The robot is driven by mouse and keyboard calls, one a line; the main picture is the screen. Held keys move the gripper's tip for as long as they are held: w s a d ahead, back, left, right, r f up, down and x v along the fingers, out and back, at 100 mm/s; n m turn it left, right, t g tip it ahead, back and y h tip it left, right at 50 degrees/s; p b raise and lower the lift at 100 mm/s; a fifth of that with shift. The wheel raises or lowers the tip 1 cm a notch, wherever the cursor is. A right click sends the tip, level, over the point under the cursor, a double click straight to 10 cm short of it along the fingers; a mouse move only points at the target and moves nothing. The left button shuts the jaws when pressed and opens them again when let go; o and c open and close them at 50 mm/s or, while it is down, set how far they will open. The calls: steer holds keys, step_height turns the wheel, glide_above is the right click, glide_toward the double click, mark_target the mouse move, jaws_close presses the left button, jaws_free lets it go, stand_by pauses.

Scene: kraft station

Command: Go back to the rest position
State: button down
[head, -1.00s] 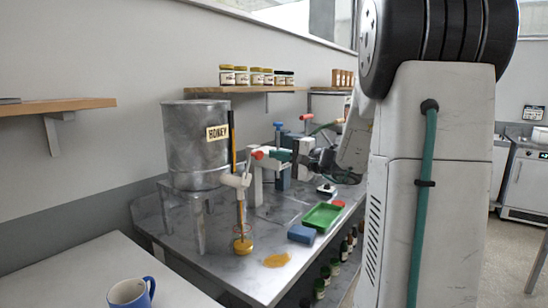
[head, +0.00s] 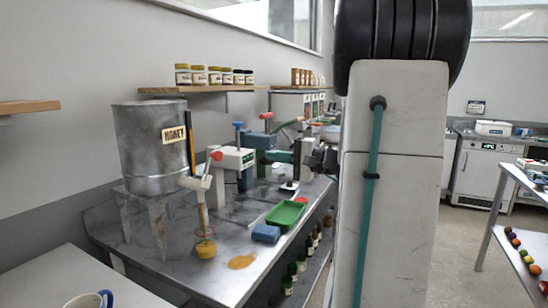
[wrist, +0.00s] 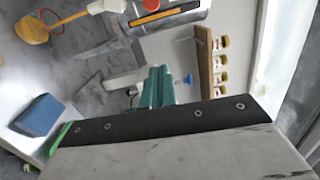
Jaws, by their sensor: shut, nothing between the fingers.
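My large pale arm link hides much of the middle right of the head view.
The steel bench (head: 197,275) holds a honey tank (head: 150,150), a green tray (head: 285,213), a blue block (head: 265,233) and a yellow spill (head: 241,262). A shelf of jars (head: 213,89) hangs above. Open floor (head: 445,260) lies right.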

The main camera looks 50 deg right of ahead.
stand_by(0.4)
steer(key=s+a+f+n+g+y, duration=0.1)
steer(key=s+a+f+n+g, duration=0.15)
steer(key=a+f+g, duration=0.5)
steer(key=s+a+f+n+g+y, duration=0.1)
steer(key=s+a+f+g, duration=0.25)
steer(key=a, duration=0.65)
steer(key=s+a+n+g+h, duration=0.4)
steer(key=s+a+n+h, duration=0.3)
steer(key=s+a+n, duration=0.4)
steer(key=s+a, duration=0.3)
steer(key=a, duration=0.1)
steer(key=shift+s+g+h, duration=0.25)
steer(key=shift+g+h, duration=0.05)
steer(key=shift+h, duration=0.1)
steer(key=shift+a, duration=0.1)
